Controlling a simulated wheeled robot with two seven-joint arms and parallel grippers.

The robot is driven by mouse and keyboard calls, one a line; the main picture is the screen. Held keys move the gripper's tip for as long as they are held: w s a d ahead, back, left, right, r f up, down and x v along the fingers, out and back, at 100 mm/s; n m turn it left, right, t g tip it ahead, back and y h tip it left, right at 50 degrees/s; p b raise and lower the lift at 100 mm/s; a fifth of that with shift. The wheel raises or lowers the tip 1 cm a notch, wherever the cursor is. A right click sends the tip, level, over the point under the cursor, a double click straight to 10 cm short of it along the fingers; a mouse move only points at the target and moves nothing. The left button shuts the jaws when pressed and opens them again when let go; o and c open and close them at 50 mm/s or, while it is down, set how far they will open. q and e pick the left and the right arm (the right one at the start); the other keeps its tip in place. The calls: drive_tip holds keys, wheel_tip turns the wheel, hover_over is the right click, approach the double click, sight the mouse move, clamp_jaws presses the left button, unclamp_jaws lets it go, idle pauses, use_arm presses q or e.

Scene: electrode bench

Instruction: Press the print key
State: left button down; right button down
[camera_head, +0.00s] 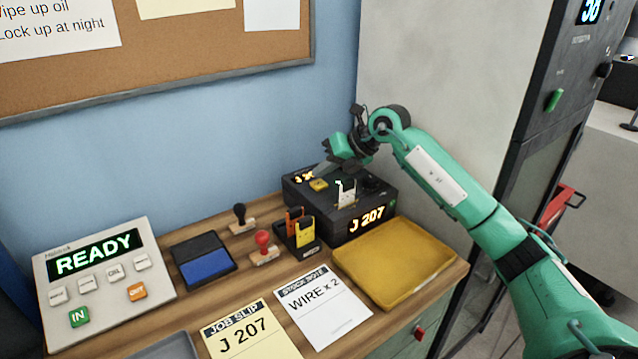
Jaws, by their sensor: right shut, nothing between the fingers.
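A black box (295,192) stands at the back right of the bench, with a lit "J 207" display (367,219) on its front. On its top are a yellow key (318,185), a small lit display (303,177) partly covered, and a white upright piece (346,190). I cannot read any print on the yellow key. My right gripper (322,169) is shut and empty, just above the back of the box top, close to the yellow key. I cannot tell whether it touches anything. My left gripper is out of view.
A yellow tray (395,262) lies in front of the box. A holder (299,240) with orange and yellow pieces, a red stamp (264,246), a black stamp (241,219) and a blue ink pad (206,266) stand left of it. A "READY" panel (105,285) is far left.

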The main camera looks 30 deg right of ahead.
sight(323, 184)
drive_tip(key=shift+f, duration=0.15)
idle(0.4)
drive_tip(key=shift+f, duration=0.3)
drive_tip(key=shift+s+f+b, duration=0.1)
drive_tip(key=shift+f+b, duration=0.35)
drive_tip(key=shift+f, duration=0.05)
idle(0.5)
drive_tip(key=shift+r, duration=0.15)
drive_tip(key=shift+r+p, duration=0.65)
drive_tip(key=shift+r, duration=0.2)
drive_tip(key=shift+r+p, duration=1.8)
drive_tip(key=shift+r, duration=0.7)
